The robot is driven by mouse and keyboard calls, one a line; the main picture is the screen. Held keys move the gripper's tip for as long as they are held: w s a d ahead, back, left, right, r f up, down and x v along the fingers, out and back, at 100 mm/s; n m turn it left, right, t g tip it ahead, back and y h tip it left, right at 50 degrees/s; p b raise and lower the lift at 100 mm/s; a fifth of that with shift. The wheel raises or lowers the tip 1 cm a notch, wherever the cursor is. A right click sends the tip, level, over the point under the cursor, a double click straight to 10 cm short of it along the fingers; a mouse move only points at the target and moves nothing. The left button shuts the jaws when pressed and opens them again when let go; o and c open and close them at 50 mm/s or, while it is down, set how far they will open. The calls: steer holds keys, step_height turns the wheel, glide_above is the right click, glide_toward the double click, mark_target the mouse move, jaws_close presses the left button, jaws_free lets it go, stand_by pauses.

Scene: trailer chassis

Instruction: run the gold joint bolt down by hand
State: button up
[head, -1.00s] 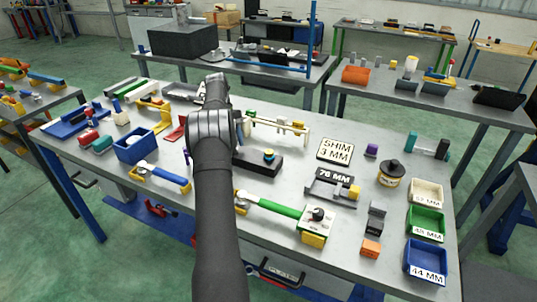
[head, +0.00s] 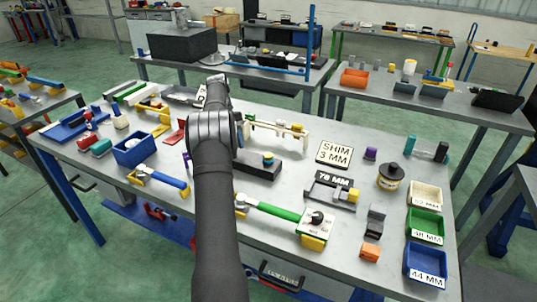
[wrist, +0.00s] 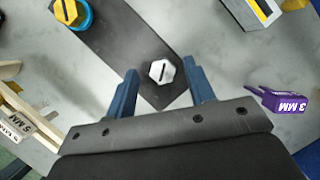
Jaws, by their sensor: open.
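The gold joint bolt (wrist: 70,12) is a slotted hex head with a blue ring around it, at the top left of the wrist view. It also shows in the head view (head: 268,155) on a black block (head: 255,168). A silver slotted hex bolt (wrist: 162,71) sits on the same block (wrist: 125,45). My gripper (wrist: 160,69) is open, its two blue fingers apart on either side of the silver bolt in the picture. I cannot tell the height between them. The gold bolt lies outside the fingers. In the head view my arm hides the gripper and the silver bolt.
A purple piece marked 3 MM (wrist: 285,103) lies right of the fingers in the wrist view. A cream frame (head: 275,125) stands behind the block. A green-handled tool (head: 275,211) lies in front. Blue tray (head: 133,152) and labelled bins (head: 426,262) flank the bench.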

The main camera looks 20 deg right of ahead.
steer(key=s+d+r+t+y, duration=0.1)
steer(key=s+d+r+t, duration=0.3)
steer(key=s+d+r, duration=0.3)
steer(key=m+t, duration=0.2)
steer(key=t, duration=0.3)
glide_toward(268, 155)
steer(key=x, duration=0.8)
steer(key=c, duration=1)
